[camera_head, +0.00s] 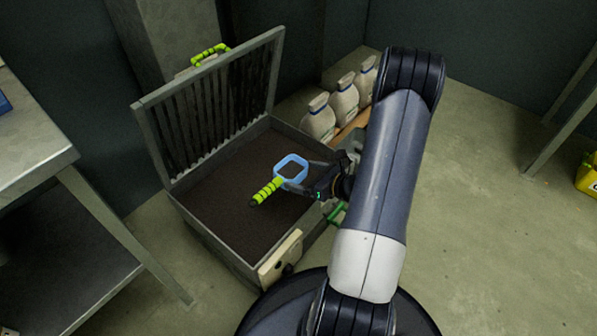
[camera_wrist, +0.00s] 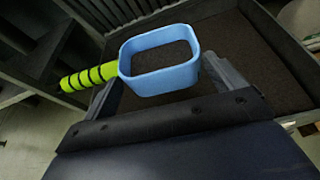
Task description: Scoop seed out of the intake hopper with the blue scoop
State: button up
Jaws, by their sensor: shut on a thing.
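The intake hopper (camera_head: 188,218) is a grey metal box with its barred lid standing open. Dark seed (camera_head: 225,210) fills its inside; the seed also shows in the wrist view (camera_wrist: 262,60). The blue scoop (camera_head: 289,160) has a square blue rim and a green handle with black bands. My gripper (camera_head: 297,178) is shut on the scoop near where the handle meets the rim, over the right part of the hopper. In the wrist view the scoop (camera_wrist: 128,70) lies across my fingers, handle to the left. Whether the scoop touches the seed or holds any, I cannot tell.
A metal table (camera_head: 40,150) is at the left. A yellow container (camera_head: 587,175) sits at the far right edge. The floor (camera_head: 490,200) to the right is clear.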

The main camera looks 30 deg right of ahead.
jog(key=s+d+r+p, duration=0.2)
jog(key=s+r+p, duration=0.2)
jog(key=s+r, duration=0.2)
jog(key=shift+d+r+n+h+p, duration=0.3)
jog(key=shift+d+r, duration=0.05)
jog(key=shift+r, duration=0.25)
dwell(0.4)
